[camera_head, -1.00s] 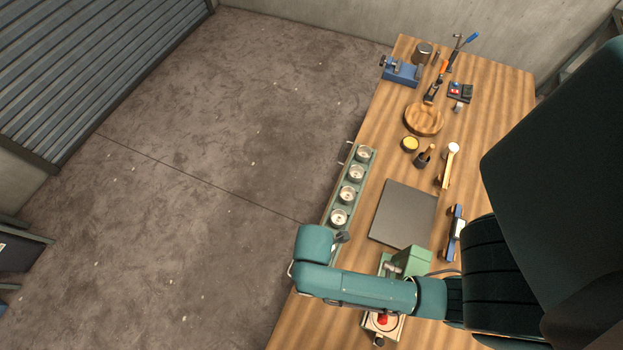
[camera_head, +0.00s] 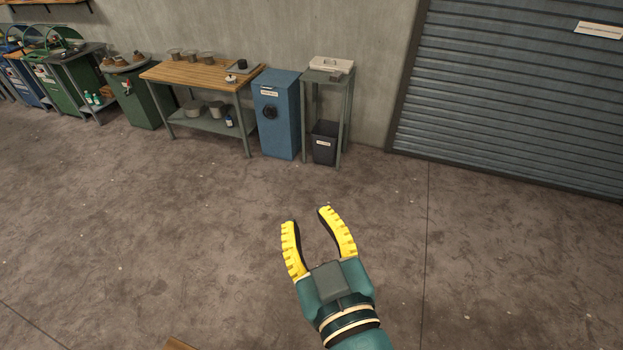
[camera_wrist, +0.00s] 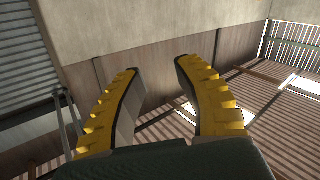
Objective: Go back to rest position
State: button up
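My gripper (camera_head: 308,217) has two yellow toothed fingers spread apart with nothing between them. In the head view it stands out over the bare concrete floor, fingers pointing away toward the far wall. Nothing touches the fingers in either view.
A blue cabinet (camera_head: 277,115), a wooden-topped workbench (camera_head: 195,73), a stand with a dark bin (camera_head: 324,143) and a green barrel-like unit (camera_head: 134,103) line the far wall. A ribbed shutter (camera_head: 510,95) is at right. The floor (camera_head: 180,230) is clear. A wooden edge (camera_head: 180,344) shows at the bottom.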

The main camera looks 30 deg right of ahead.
jog(key=s+a+r+t+y+p, duration=0.1)
jog(key=a+r+t+p, duration=0.1)
jog(key=r, duration=0.8)
jog(key=s+a+r+m+t+y+p, duration=0.1)
jog(key=a+r+t+p, duration=0.2)
jog(key=r, duration=0.7)
jog(key=shift+s+a+r+p, duration=0.2)
jog(key=shift+s+a+p, duration=0.05)
jog(key=shift+a+p, duration=0.1)
